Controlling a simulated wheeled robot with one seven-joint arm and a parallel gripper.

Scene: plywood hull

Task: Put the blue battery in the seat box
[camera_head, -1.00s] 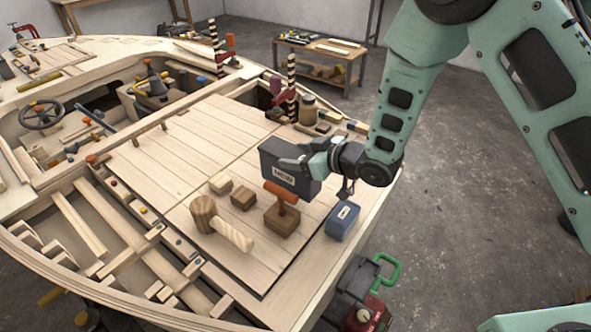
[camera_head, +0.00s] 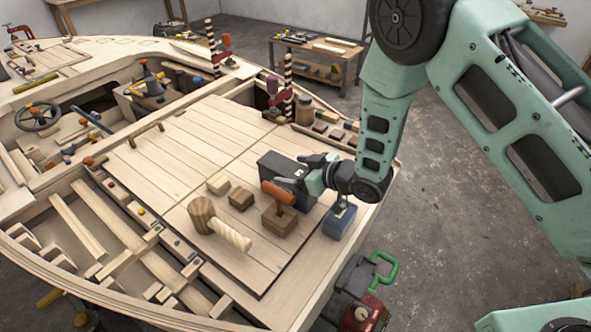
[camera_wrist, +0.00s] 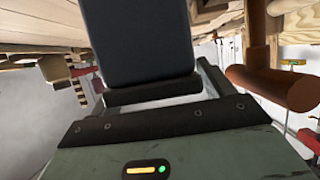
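A dark blue-grey box-shaped battery (camera_head: 270,172) is low at the deck hatch, behind the orange-handled tool; whether its base touches is hidden. It fills the top middle of the wrist view (camera_wrist: 138,40). My gripper (camera_head: 305,172) is at its right end, with fingers around it; they appear shut on it. Its label, reading NEW a second ago, is hidden now. A smaller, brighter blue box (camera_head: 338,224) sits near the deck's right edge, below my wrist. I cannot tell for certain which opening is the seat box; a dark opening (camera_head: 247,97) lies at the deck's far edge.
The orange-handled wooden tool (camera_head: 279,207) stands close in front of the dark battery. A mallet (camera_head: 217,222) and wooden blocks (camera_head: 240,198) lie to its left. A jar (camera_head: 305,109) and striped posts stand behind. The left part of the hatch is clear.

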